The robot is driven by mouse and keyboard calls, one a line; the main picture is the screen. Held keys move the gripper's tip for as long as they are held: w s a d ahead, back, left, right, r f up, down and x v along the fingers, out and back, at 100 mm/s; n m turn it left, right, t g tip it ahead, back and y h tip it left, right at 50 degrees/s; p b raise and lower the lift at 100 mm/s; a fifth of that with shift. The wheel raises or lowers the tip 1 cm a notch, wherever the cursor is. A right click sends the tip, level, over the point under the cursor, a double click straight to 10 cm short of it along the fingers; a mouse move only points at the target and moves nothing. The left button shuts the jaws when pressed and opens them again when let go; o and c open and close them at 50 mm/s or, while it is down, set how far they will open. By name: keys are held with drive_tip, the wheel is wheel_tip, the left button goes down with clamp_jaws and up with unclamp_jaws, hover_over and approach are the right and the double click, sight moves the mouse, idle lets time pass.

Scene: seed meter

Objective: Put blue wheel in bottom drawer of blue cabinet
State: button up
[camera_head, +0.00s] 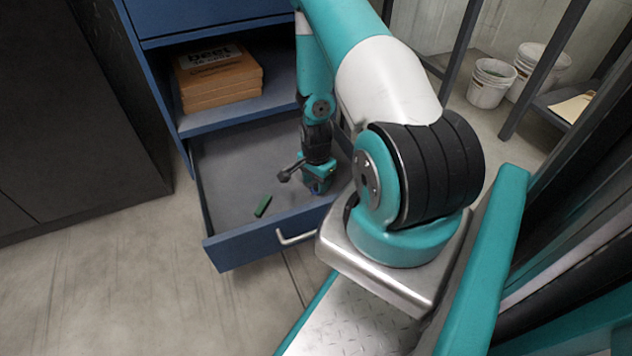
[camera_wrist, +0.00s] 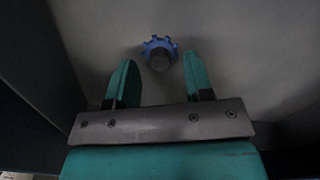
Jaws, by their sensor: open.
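The blue wheel (camera_wrist: 160,46) is a small toothed disc with a grey centre. In the wrist view it lies on the grey drawer floor, just beyond and between my two teal fingertips, not clasped by them. My gripper (camera_wrist: 158,75) is open and empty, and in the head view it points down inside the drawer (camera_head: 318,186). The bottom drawer (camera_head: 228,190) of the blue cabinet (camera_head: 160,90) is pulled open. In the head view the wheel is mostly hidden by my gripper, with only a hint of blue beneath it.
Boxes (camera_head: 220,80) are stacked on the shelf above. The drawer's front panel (camera_head: 260,240) and side walls stand around my gripper. A dark cabinet (camera_head: 70,120) is at left; white buckets (camera_head: 490,84) stand at the back right.

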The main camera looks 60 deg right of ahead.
sight(316, 186)
wheel_tip(316, 186, up, 11)
drive_tip(key=p, duration=0.6)
drive_tip(key=w+a+r+n+t+y, duration=0.1)
drive_tip(key=w+a+r+n, duration=0.6)
drive_tip(key=a+r, duration=0.55)
drive_tip(key=a+r+n+y, duration=0.2)
drive_tip(key=a+r+n, duration=0.4)
drive_tip(key=a+r, duration=0.4)
drive_tip(key=s+a+r+n+g+y, duration=0.1)
drive_tip(key=s+a+r+n, duration=1.1)
drive_tip(key=s, duration=0.4)
drive_tip(key=shift+s+a+r+n, duration=0.35)
drive_tip(key=shift+r+n, duration=0.4)
drive_tip(key=shift+n, duration=0.15)
drive_tip(key=shift+d, duration=0.15)
